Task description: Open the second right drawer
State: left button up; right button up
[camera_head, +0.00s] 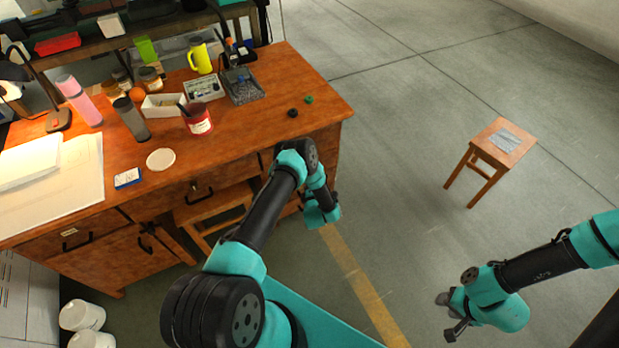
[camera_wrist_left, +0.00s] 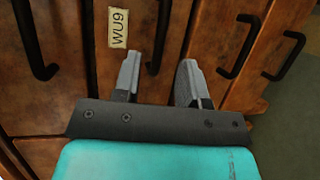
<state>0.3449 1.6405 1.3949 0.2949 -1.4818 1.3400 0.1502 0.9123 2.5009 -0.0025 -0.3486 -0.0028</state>
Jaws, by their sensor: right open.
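In the left wrist view, several wooden drawer fronts with black bar handles stand side by side, the picture being turned. The second drawer front from the left (camera_wrist_left: 107,70) carries a label reading WU9 and a black handle (camera_wrist_left: 163,30). My left gripper (camera_wrist_left: 160,62) is open, with the end of that handle between its fingertips; I cannot tell whether they touch. All the drawers there look closed. In the head view, my left arm covers much of the desk's right drawer column, and its fingers are hidden. My right gripper (camera_head: 449,314) is open and empty above the floor, away from the desk.
The wooden desk (camera_head: 270,75) holds cups, jars, boxes, papers and a pink bottle (camera_head: 79,101). A wooden stool (camera_head: 506,140) stands on the right. White buckets (camera_head: 82,314) stand at lower left. The floor right of the desk is largely clear.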

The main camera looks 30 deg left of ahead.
pick_arm(q)
jog(key=x, duration=0.6)
jog(key=shift+w+a, duration=0.15)
jog(key=shift+w, duration=0.05)
grip_shut()
dwell(0.4)
